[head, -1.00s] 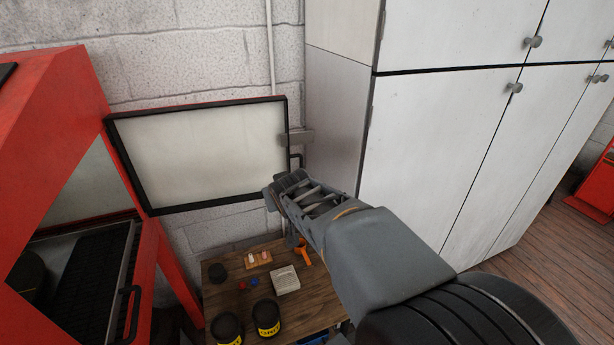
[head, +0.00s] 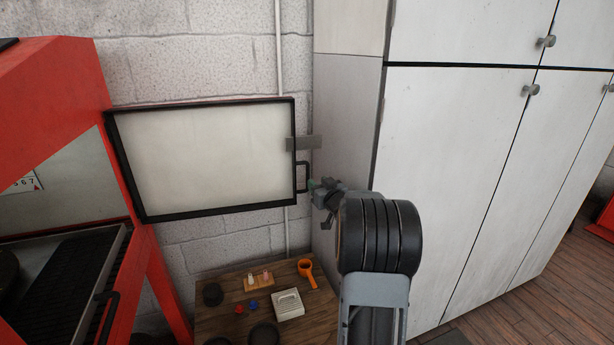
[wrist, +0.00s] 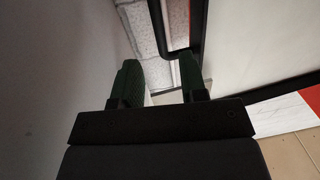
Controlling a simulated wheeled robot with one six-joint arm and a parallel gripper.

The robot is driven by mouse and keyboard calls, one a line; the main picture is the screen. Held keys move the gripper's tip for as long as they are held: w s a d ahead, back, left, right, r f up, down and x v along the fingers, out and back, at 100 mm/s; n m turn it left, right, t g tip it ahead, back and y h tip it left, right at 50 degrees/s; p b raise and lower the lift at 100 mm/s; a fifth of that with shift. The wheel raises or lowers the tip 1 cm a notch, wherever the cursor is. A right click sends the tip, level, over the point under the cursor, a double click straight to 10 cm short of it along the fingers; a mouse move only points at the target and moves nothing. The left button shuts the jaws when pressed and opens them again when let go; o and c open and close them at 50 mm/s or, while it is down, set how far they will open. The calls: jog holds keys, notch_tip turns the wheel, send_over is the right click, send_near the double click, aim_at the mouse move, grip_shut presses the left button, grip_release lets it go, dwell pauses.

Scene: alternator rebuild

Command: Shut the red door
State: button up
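The red door (head: 210,160) stands swung open from the red cabinet (head: 60,90), with its pale inner panel and black frame facing the head camera. Its outer face is hidden. A black bar handle (head: 304,177) sits at its free right edge. My gripper (head: 320,188) is just right of the handle, small and partly hidden by my wrist. In the wrist view my gripper (wrist: 160,72) is open, with two dark green fingers apart. The handle (wrist: 163,35) shows just beyond the fingertips, close to the right finger; I cannot tell whether they touch. The door panel (wrist: 255,50) is on the right.
A tall white cabinet (head: 345,140) stands close to the right of the door and gripper, leaving a narrow gap. A wooden table (head: 235,315) below holds an orange cup-like part (head: 306,268), a pale box (head: 287,304) and several small items. A block wall is behind.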

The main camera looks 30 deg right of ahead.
aim_at(308, 175)
jog(key=w, duration=0.5)
jog(key=w+d, duration=0.1)
jog(key=w, duration=0.2)
jog(key=shift+w+d, duration=0.1)
jog(key=shift+w, duration=0.05)
jog(key=shift+c, duration=0.4)
grip_shut()
